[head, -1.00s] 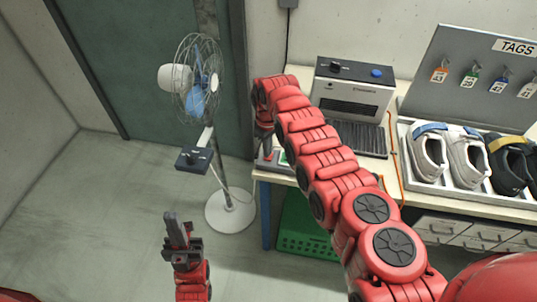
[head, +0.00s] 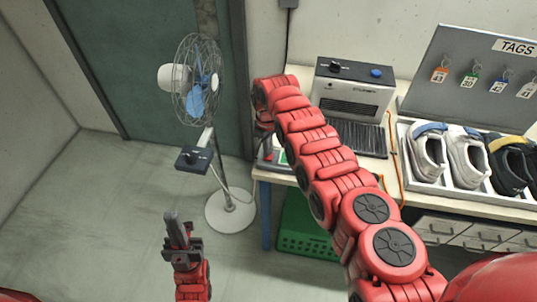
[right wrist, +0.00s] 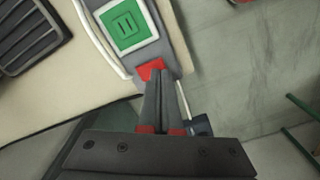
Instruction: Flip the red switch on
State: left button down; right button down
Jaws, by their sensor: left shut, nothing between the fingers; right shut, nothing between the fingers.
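The red switch (right wrist: 151,68) shows in the right wrist view at the end of a grey control box (right wrist: 172,45), beside a green square button (right wrist: 128,26). My right gripper (right wrist: 158,76) is shut and empty, with its fingertips at the red switch and covering part of it. I cannot tell whether they touch, or which way the switch is tipped. In the head view, my right arm hides most of the gripper and box at the table's left corner; a bit of green button (head: 283,158) shows. My left gripper (head: 172,213) is shut and empty, low over the floor.
A fan (head: 200,85) stands left of the table. A machine with a dark grille (head: 350,105), a tray of shoes (head: 440,190) and a tag board (head: 485,80) are on the table to the right. A green crate (head: 305,240) sits below. The floor at left is clear.

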jog(key=shift+f+b, duration=1.05)
jog(key=shift+f, duration=0.05)
dwell(0.4)
jog(key=shift+s+r, duration=0.1)
jog(key=shift+r+p, duration=0.85)
jog(key=shift+p, duration=0.05)
notch_tip(320, 180, up, 4)
jog(key=shift+f+p, duration=0.1)
jog(key=shift+p, duration=1.15)
jog(key=shift+r+p, duration=0.4)
jog(key=shift+r, duration=0.3)
